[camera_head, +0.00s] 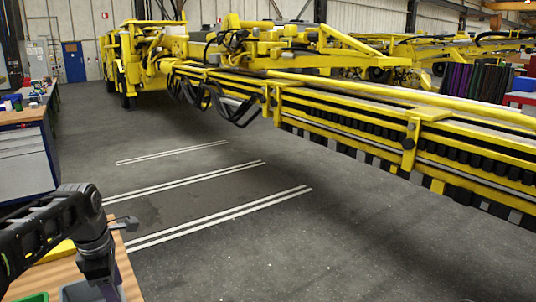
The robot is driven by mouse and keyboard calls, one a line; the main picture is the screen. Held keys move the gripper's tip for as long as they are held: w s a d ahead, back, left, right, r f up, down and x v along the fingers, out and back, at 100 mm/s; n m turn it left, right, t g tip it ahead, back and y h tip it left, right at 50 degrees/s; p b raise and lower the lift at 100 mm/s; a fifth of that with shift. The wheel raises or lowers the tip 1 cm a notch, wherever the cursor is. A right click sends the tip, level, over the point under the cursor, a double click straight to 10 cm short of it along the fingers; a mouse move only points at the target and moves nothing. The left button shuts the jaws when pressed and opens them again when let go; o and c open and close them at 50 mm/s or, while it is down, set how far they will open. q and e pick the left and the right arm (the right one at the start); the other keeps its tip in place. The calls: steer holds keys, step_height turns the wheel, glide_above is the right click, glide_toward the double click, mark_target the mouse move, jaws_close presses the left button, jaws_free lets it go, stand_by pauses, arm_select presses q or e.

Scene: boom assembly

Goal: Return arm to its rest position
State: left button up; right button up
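My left arm (88,215) comes in from the left edge at the bottom left. It bends and points down over a wooden table (65,275). Its lower end runs to the bottom edge of the picture, and I cannot make out any fingers there. A small dark part sticks out to the right of the arm. My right arm and gripper are not in view. A long yellow boom (350,110) with black hoses crosses the hall from the upper middle to the right edge, far from my arm.
A workbench with grey drawers (25,160) stands at the left. The grey floor (250,250) with white double lines is clear between table and boom.

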arm_select(q)
steer(key=w+d+f+m+t, duration=0.3)
steer(key=w+d+f+m, duration=0.2)
steer(key=w+f+m, duration=0.15)
steer(key=s+d+f+m+h, duration=0.2)
steer(key=d+f+m, duration=0.8)
steer(key=f, duration=0.6)
steer(key=s+d+f+m+g, duration=0.1)
steer(key=s+d+f, duration=0.3)
steer(key=s, duration=0.5)
steer(key=s+d+f+m+g+h, duration=0.1)
steer(key=s+d+f+m, duration=0.1)
steer(key=s+d+f, duration=0.3)
steer(key=s+d+f+m+g+h, duration=0.1)
steer(key=s+d+f+g, duration=0.1)
steer(key=s+d+f, duration=0.3)
steer(key=s+f, duration=0.4)
steer(key=s, duration=0.6)
steer(key=shift+s+d+f, duration=0.2)
steer(key=shift+d+f, duration=0.05)
steer(key=shift+f, duration=0.1)
